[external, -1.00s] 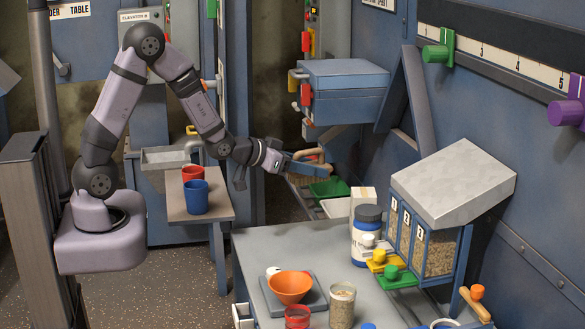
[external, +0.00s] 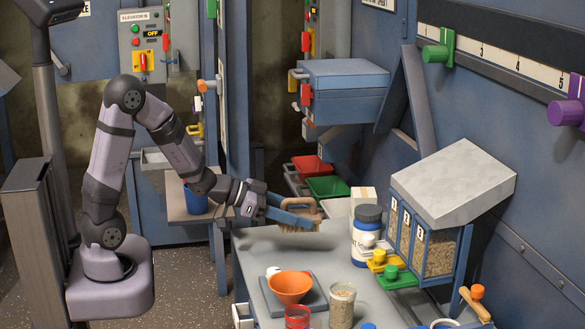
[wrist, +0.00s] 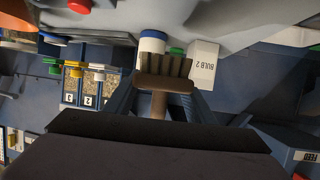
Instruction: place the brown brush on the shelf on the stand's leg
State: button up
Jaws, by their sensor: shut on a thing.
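The brown brush (external: 300,224) has a light brown handle and pale bristles along its underside. My gripper (external: 290,210) is shut on it and holds it over the far edge of the grey worktable (external: 258,252), bristles down. In the wrist view the brush (wrist: 163,84) sits between my fingers, with its dark bristles towards the top of the picture. I cannot tell from the external view whether the bristles touch the table. I cannot pick out with certainty the shelf on the stand's leg.
Red (external: 312,169) and green (external: 327,187) trays lie behind. A blue cup (external: 195,198) stands left.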

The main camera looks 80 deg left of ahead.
jog(key=s+d+f+m+h, duration=0.1)
jog(key=s+d+m+h, duration=0.1)
jog(key=d, duration=0.5)
jog(key=shift+s+m+g+h, duration=0.35)
jog(key=shift+m+g+h, duration=0.05)
jog(key=shift+h, duration=0.2)
jog(key=b, duration=0.1)
send_over(352, 279)
jog(key=s+a, duration=0.1)
jog(key=s, duration=0.2)
notch_tip(352, 279, down, 6)
jog(key=shift+r, duration=0.15)
jog(key=shift+w, duration=0.1)
jog(key=shift+w+d+f, duration=0.15)
jog(key=shift+w+f, duration=0.05)
jog(key=shift+w, duration=0.1)
jog(key=shift+w+d+f, duration=0.2)
jog(key=shift+w+f, duration=0.3)
jog(key=shift+w, duration=0.05)
jog(key=shift+w+d+f, duration=0.2)
jog(key=shift+w+f, duration=0.25)
jog(key=shift+w, duration=0.05)
jog(key=shift+f, duration=0.15)
